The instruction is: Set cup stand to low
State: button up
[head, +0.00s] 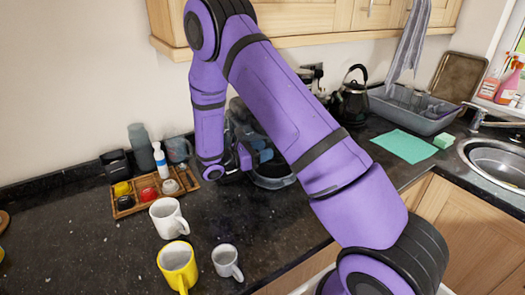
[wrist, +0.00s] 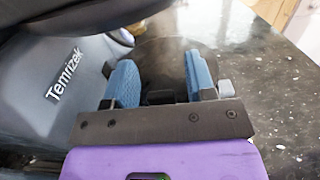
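The coffee machine (head: 272,180) stands on the dark counter, mostly hidden behind my arm in the head view. In the wrist view its grey-blue body (wrist: 50,95), lettered "Temrizek", fills the left side. My gripper (wrist: 160,80) is at the machine, its two blue finger pads apart with a clear gap between them. A dark rounded part (wrist: 165,52), perhaps the cup stand, lies just beyond and between the fingers. I cannot tell whether the fingers touch it, nor how high the stand is set. In the head view my gripper (head: 240,165) is partly hidden by my arm.
A wooden tray (head: 127,210) with small colored cups is left of my gripper. White (head: 165,218), yellow (head: 178,262) and grey (head: 224,260) mugs stand in front. A black kettle (head: 350,100) and dish rack (head: 405,115) are behind right. Speckled counter (wrist: 265,90) right of the fingers is clear.

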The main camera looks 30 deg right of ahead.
grip_shut()
jog(key=shift+f, duration=2.45)
jog(key=shift+o, duration=0.5)
grip_release()
jog(key=shift+a, duration=0.1)
jog(key=a, duration=0.7)
jog(key=w+a, duration=0.1)
jog(key=a, duration=0.2)
jog(key=shift+a, duration=0.35)
